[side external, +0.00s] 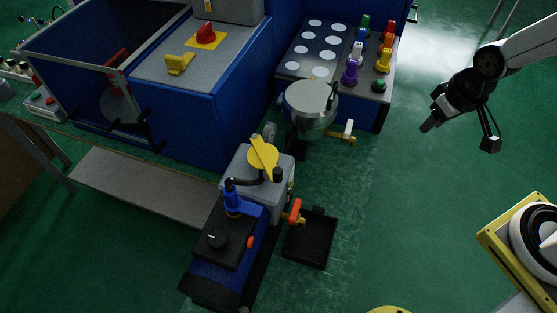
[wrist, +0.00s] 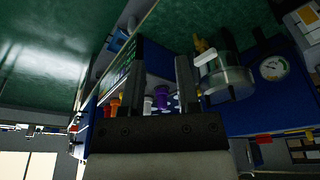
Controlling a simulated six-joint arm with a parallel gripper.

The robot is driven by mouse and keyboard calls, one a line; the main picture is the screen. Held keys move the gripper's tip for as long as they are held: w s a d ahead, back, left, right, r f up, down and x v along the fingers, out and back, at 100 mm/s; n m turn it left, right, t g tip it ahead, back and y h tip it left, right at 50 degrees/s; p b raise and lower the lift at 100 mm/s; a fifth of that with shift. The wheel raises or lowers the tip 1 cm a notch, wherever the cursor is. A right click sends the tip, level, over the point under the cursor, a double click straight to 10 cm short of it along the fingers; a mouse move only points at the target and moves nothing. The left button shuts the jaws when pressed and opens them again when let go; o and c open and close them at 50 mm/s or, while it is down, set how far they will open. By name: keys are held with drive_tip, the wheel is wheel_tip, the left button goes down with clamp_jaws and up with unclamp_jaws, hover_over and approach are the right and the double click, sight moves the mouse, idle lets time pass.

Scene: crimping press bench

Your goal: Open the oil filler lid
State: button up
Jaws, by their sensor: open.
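I cannot tell for certain which part is the oil filler lid. One candidate is the yellow round cap (side external: 262,153) with a bar across it, on top of a grey housing (side external: 244,183) in the side view. Another is the round grey top (side external: 308,96) of a cylindrical vessel behind it, which appears to lie flat and shut. The vessel also shows in the wrist view (wrist: 232,82). My gripper (side external: 429,126) is open and empty, in the air right of the bench, well apart from both. Its two fingers (wrist: 159,88) stand apart in the wrist view with nothing gripped between them.
A panel (side external: 306,58) with several coloured knobs stands behind the vessel. A white-handled valve (side external: 347,131) sticks out beside it. A blue cabinet (side external: 190,115) stands left, a black tray (side external: 309,240) in front. The green floor between my gripper and the bench looks clear.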

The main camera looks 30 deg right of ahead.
drive_tip(key=shift+o, duration=1.1)
wheel_tip(320, 180, up, 7)
drive_tip(key=n+g, duration=0.3)
drive_tip(key=n, duration=1.1)
hover_over(276, 171)
drive_tip(key=shift+f, duration=0.15)
drive_tip(key=shift+f, duration=3.9)
clamp_jaws()
